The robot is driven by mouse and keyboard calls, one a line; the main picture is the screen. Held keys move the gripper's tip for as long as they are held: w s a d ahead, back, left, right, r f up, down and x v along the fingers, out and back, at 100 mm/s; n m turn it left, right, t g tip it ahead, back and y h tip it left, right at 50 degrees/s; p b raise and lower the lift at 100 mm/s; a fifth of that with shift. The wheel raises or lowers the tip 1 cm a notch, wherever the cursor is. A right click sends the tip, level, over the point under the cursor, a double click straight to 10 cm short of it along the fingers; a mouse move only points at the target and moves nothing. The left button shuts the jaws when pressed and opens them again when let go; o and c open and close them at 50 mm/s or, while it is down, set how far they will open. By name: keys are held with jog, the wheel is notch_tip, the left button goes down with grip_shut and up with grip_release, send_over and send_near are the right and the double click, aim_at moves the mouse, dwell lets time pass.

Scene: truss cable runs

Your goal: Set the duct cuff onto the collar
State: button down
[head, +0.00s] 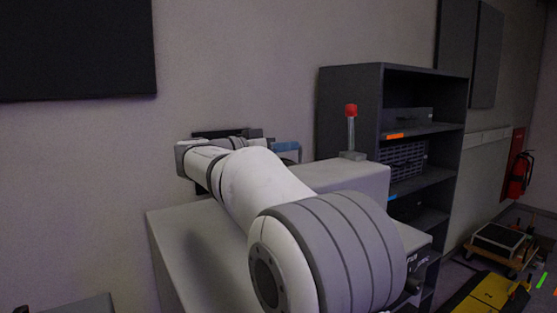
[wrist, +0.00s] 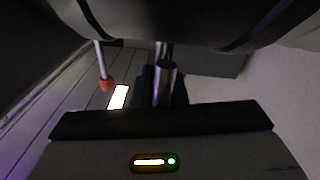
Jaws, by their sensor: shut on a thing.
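My arm reaches away from me over a grey box-shaped cabinet in the head view, and its far end hides most of my gripper. A small blue piece with a dark curved edge (head: 286,147) shows just beyond the arm's end; I take it for the duct cuff. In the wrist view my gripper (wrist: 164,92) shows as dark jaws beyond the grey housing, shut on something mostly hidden. A shiny metal cylinder (wrist: 165,82) stands between the dark parts. I cannot make out the collar in either view.
The grey cabinet (head: 185,255) lies under my arm. A red-topped post (head: 351,125) stands on its raised part, close to the right. A dark shelf unit (head: 345,85) stands behind. A fire extinguisher (head: 519,175) and a low cart (head: 497,245) are at far right.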

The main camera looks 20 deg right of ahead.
jog(key=shift+s+d+f+b, duration=0.15)
jog(key=shift+s+d+b, duration=0.05)
jog(key=shift+s+b, duration=0.75)
jog(key=c, duration=1.8)
grip_release()
jog(key=shift+c, duration=0.2)
jog(key=o, duration=0.3)
jog(key=shift+s, duration=0.25)
jog(key=shift+o, duration=0.3)
jog(key=shift+w, duration=0.1)
jog(key=s+a+b, duration=0.1)
jog(key=a, duration=0.6)
jog(key=shift+s+a, duration=0.25)
jog(key=shift+a, duration=0.05)
